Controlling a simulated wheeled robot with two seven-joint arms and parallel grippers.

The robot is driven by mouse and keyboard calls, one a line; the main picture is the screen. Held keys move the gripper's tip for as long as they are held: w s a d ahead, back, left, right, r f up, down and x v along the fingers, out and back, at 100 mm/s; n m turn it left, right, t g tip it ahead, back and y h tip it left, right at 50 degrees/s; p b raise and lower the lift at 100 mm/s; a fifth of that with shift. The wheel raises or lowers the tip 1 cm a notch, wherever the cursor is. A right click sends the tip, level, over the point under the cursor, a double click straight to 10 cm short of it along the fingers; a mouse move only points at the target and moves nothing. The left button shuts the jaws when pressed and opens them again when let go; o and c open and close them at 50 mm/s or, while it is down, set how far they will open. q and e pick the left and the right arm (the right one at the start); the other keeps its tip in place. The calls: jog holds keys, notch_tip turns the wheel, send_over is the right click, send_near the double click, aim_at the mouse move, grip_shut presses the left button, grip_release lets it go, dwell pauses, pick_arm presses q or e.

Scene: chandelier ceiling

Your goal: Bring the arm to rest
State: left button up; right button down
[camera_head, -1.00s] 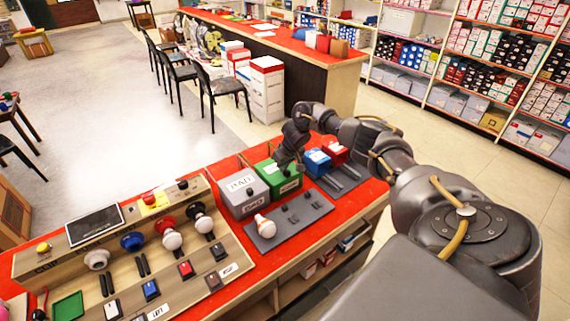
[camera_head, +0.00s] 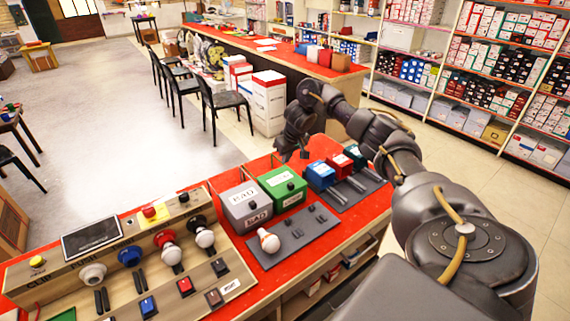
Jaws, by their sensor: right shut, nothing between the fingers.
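My right arm comes in from the lower right and reaches over the red counter (camera_head: 237,262). My right gripper (camera_head: 293,157) is shut and empty, above the far edge of the counter, behind the green box (camera_head: 283,188) and the blue box (camera_head: 320,174). It appears clear of both boxes. My left gripper is not in view.
A grey box (camera_head: 246,206) stands left of the green box, and a white bulb (camera_head: 268,240) lies on the grey plate in front. A wooden test panel (camera_head: 130,262) with bulbs and switches fills the lower left. Black chairs (camera_head: 226,102) and shelves stand behind.

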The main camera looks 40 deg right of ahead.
jog(key=shift+s+r, duration=0.2)
jog(key=shift+r, duration=0.05)
